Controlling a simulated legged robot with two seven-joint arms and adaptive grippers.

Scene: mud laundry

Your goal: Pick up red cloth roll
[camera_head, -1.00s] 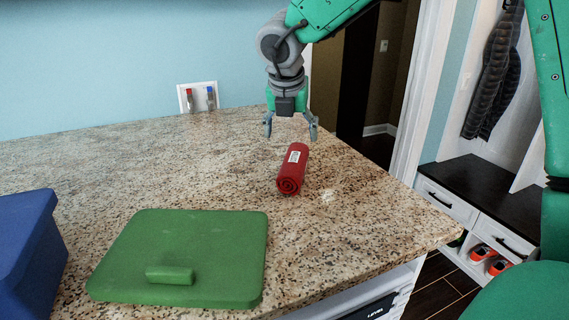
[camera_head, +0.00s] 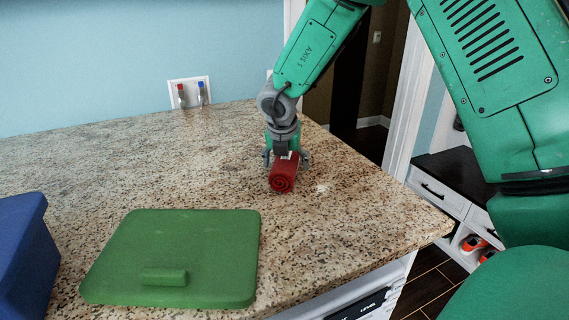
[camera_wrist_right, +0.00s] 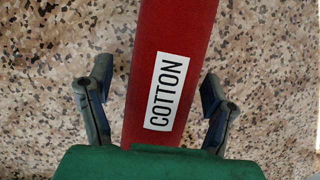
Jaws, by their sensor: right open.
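The red cloth roll (camera_head: 283,177) lies on the granite counter, its spiral end facing me in the head view. In the right wrist view the red cloth roll (camera_wrist_right: 172,60) runs up through the middle, with a white "COTTON" label on it. My right gripper (camera_head: 286,160) is down at the roll from above. In the right wrist view my right gripper (camera_wrist_right: 155,92) is open, one finger on each side of the roll, with a visible gap on both sides. The fingertips are low, near the counter. My left gripper is not in view.
A green lid (camera_head: 175,258) with a handle lies flat on the counter (camera_head: 130,165) in front. A blue bin (camera_head: 22,250) stands at the left edge. The counter's right edge drops off beyond the roll. The counter's back left is clear.

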